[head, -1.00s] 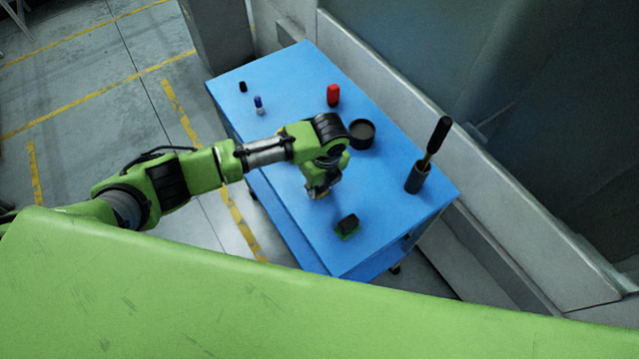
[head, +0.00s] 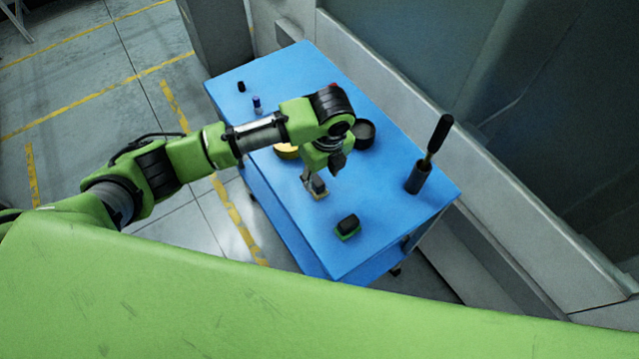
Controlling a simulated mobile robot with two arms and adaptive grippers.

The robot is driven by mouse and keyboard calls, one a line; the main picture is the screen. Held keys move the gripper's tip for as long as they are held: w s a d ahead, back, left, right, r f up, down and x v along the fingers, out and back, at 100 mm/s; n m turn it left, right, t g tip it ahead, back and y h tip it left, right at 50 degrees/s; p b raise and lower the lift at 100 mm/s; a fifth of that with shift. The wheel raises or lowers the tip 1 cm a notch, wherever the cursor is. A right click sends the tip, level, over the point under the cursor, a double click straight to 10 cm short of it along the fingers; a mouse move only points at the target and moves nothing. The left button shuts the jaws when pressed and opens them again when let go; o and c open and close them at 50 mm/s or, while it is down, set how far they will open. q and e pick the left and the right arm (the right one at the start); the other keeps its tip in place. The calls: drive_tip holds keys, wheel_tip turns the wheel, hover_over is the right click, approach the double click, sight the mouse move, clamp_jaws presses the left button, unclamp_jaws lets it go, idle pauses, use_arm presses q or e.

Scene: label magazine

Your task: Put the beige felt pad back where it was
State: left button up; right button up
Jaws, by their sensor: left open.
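My left gripper (head: 321,175) is open and points down over the middle of the blue cart top. A small beige piece with a grey part on it, which looks like the beige felt pad (head: 320,193), shows just below the fingers. It seems to rest on the cart top; I cannot tell whether the fingers touch it. My right gripper is not in view.
The blue cart top (head: 375,245) also holds a black-and-green block (head: 348,226), a dark cup with a black-handled tool (head: 418,177), a dark round dish (head: 365,133), a yellow round thing (head: 287,151), a blue-capped bottle (head: 257,104) and a small black piece (head: 241,87).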

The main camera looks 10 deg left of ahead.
use_arm(q)
drive_tip(key=r, duration=0.5)
drive_tip(key=shift+s+d+r+b, duration=0.15)
drive_tip(key=shift+s+d+b, duration=0.1)
drive_tip(key=shift+b, duration=0.15)
idle(0.9)
